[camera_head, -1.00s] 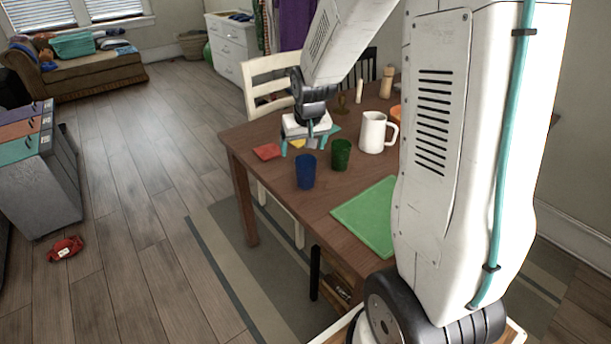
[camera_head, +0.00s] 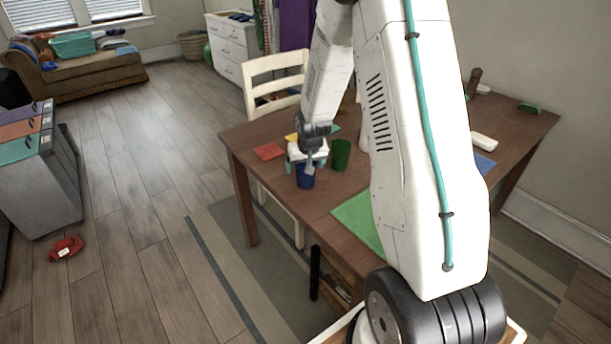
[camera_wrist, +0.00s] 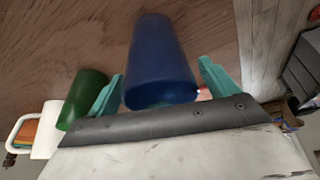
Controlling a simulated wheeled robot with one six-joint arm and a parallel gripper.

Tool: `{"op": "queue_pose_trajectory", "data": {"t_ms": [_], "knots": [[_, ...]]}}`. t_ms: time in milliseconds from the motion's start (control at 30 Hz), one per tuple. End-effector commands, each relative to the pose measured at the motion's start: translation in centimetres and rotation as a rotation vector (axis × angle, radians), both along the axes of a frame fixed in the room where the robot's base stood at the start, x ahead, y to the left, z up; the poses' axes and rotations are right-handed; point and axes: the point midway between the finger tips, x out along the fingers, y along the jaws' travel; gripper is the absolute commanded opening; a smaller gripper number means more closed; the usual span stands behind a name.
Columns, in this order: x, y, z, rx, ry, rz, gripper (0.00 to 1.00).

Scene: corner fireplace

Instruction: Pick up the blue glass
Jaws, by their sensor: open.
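The blue glass (camera_head: 305,180) stands on the brown table, near its left front edge. In the wrist view the blue glass (camera_wrist: 160,65) lies between the two teal fingers, with a gap on each side. My gripper (camera_head: 304,165) is open and right at the glass, hiding its upper part in the head view. In the wrist view my gripper (camera_wrist: 160,85) has one finger to each side of the glass. Neither finger clearly touches it.
A green glass (camera_head: 340,154) stands close to the right of the blue one. A green mat (camera_head: 358,220) lies nearer the front. A white pitcher (camera_wrist: 46,144) shows beyond the green glass in the wrist view. A white chair (camera_head: 276,85) stands behind the table.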

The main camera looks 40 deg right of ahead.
Motion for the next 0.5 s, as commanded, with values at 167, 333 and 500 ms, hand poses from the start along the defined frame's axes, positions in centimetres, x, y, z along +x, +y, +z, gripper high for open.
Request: {"op": "queue_pose_trajectory", "data": {"t_ms": [167, 333, 500], "knots": [[0.02, -0.02, -0.03, 0.000, 0.000, 0.000, 0.86], [0.01, -0.01, -0.03, 0.000, 0.000, 0.000, 0.47], [0.02, -0.02, 0.01, 0.000, -0.001, 0.000, 0.32]]}}
